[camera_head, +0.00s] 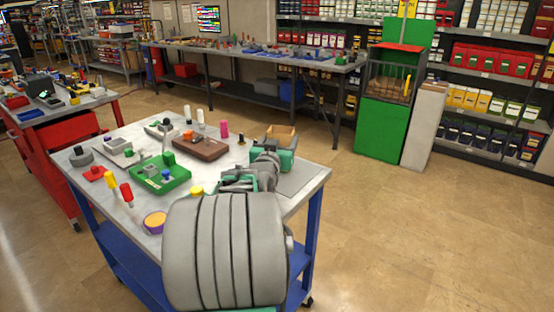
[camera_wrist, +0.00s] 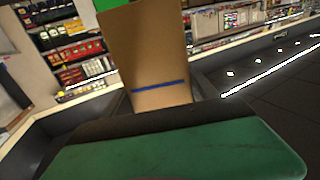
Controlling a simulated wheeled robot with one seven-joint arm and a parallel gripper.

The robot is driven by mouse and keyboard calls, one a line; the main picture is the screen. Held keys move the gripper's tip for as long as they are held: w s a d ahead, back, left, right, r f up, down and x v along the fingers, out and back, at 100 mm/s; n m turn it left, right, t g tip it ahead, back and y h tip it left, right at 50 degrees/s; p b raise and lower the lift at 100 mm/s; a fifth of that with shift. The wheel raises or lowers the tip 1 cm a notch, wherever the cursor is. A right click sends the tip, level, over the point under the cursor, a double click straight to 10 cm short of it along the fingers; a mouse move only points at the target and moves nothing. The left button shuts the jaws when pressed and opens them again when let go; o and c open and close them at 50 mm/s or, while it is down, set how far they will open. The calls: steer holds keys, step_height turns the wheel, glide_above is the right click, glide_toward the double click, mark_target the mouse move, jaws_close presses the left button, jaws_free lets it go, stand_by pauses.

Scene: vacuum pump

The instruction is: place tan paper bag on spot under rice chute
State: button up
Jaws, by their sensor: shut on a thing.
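The tan paper bag (camera_wrist: 146,50) fills the upper middle of the wrist view, with a blue stripe near its lower end. My gripper (camera_wrist: 160,108) is shut on it, a green pad in front. In the head view the tan bag (camera_head: 281,132) shows small at the tip of my gripper (camera_head: 277,148), above the far right part of the blue cart; my arm hides some of it. A green cabinet (camera_head: 381,128) with a clear-sided bin on top stands at the back right. I cannot tell for sure whether it is the rice chute, and no marked spot under it is distinct.
The blue cart's grey top (camera_head: 310,180) carries a green tray (camera_head: 160,176), a brown block (camera_head: 200,147), bottles and small parts. A long workbench (camera_head: 250,57) and stocked shelves (camera_head: 490,60) line the back. A pale panel (camera_head: 424,125) stands beside the cabinet. Floor (camera_head: 400,230) at right is clear.

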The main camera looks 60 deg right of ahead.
steer(key=shift+w+d+f, duration=0.5)
steer(key=shift+d+f, duration=0.2)
steer(key=shift+f, duration=0.8)
steer(key=shift+w+d+f, duration=0.55)
steer(key=shift+d+f, duration=0.1)
steer(key=shift+f, duration=0.9)
steer(key=shift+w+d+f, duration=0.5)
steer(key=shift+d+f, duration=0.2)
steer(key=shift+f, duration=0.8)
steer(key=shift+f, duration=0.1)
steer(key=shift+f, duration=0.1)
steer(key=o, duration=1.3)
